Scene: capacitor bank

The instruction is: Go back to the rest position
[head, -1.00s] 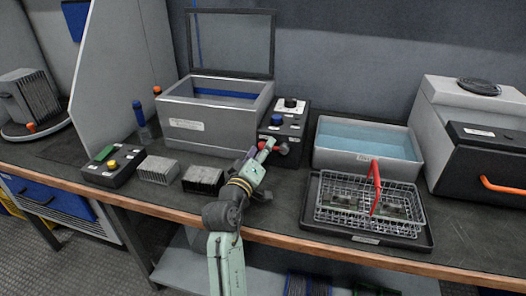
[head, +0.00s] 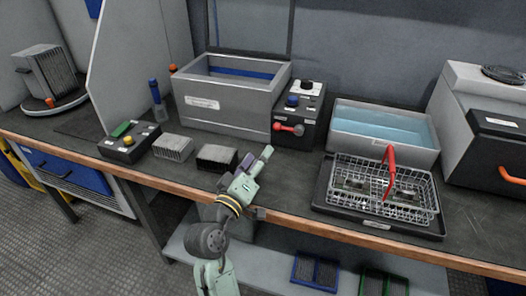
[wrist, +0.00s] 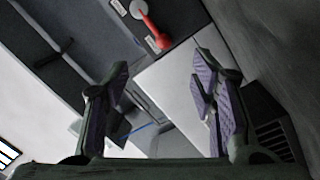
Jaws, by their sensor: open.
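My gripper (head: 246,172) is over the front edge of the workbench in the head view, in front of the control box with the red lever. In the wrist view my gripper (wrist: 160,100) shows its two purple-padded fingers spread apart with nothing between them. The red lever (head: 290,128) stands clear of my fingers, on the front of the dark control box (head: 309,98). It also shows in the wrist view near the top.
A grey open-lidded tank (head: 222,101) stands behind. A dark finned block (head: 217,157) lies close left of my gripper. A wire basket (head: 412,203) with a red handle sits on a black tray at right, before a water-filled bin (head: 380,124). The bench edge (head: 330,232) runs below.

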